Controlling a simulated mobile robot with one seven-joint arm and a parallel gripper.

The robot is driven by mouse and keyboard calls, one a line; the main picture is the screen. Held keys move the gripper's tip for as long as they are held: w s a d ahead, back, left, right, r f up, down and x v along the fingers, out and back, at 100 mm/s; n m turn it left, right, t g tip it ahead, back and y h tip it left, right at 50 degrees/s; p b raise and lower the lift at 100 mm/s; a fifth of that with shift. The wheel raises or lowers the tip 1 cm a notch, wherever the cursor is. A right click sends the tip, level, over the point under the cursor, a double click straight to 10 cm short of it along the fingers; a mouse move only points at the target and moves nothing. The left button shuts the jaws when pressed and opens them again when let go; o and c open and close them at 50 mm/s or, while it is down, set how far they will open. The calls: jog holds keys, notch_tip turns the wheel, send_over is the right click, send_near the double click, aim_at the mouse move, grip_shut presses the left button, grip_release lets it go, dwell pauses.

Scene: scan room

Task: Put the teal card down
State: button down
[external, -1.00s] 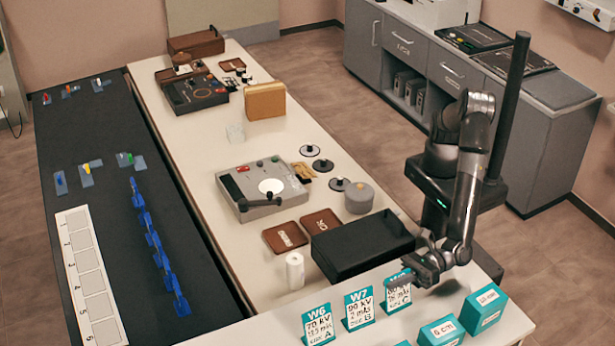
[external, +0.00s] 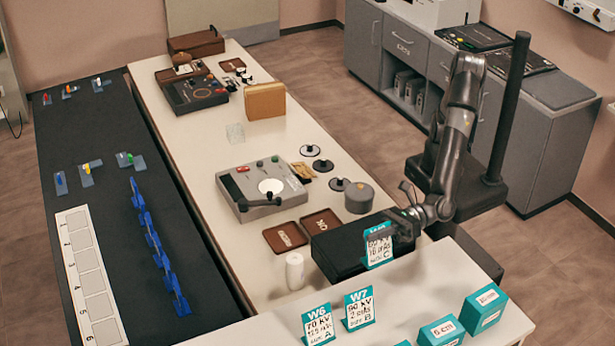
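The teal card (external: 379,250), white-faced with black print ending in the letter C, is held upright by my gripper (external: 393,226). The gripper is at its top edge and partly covers the teal header. In the picture the card overlaps the right end of the black tray (external: 335,242); I cannot tell how high it is above it. Two similar teal-topped cards, W6 (external: 318,324) and W7 (external: 359,309), stand upright on the white table (external: 420,292) in front, to the lower left of my gripper.
Several teal boxes (external: 483,306) stand at the table's right. Two brown trays (external: 285,237) and a white roll (external: 294,271) are left of the black tray. A grey device (external: 262,188) and a round grey pot (external: 358,197) are behind. Table room is bare right of W7.

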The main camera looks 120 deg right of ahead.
jog(key=shift+w+d+r, duration=0.1)
jog(key=shift+d+r, duration=0.3)
jog(key=shift+d, duration=0.25)
jog(key=shift+w+d+r, duration=0.1)
jog(key=shift+d+r, duration=0.25)
jog(key=shift+d, duration=0.3)
